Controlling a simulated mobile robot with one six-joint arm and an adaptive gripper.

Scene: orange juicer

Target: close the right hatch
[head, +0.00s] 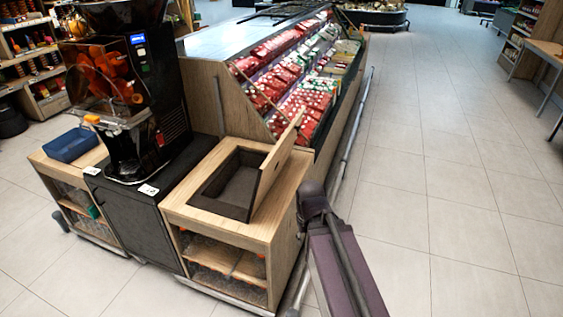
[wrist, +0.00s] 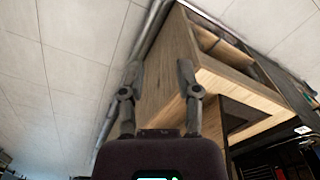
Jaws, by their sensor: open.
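The right hatch (head: 275,170) is a wooden lid standing open, tilted up along the right side of a dark recess (head: 232,182) in the top of the right wooden cabinet (head: 255,228). In the head view my arm reaches up beside the cabinet's right side, and my fingertips cannot be made out there. In the wrist view my gripper (wrist: 159,80) has its two fingers spread with nothing held between them. The cabinet's wood (wrist: 165,62) shows behind and between the fingers. I cannot tell whether the fingers touch the wood.
A black orange juicer (head: 140,90) stands on a dark cabinet left of the hatch. A blue tray (head: 71,145) sits on the left cabinet. A display of red packages (head: 300,80) stands behind, with a metal rail along its side. The tiled floor (head: 440,200) on the right is clear.

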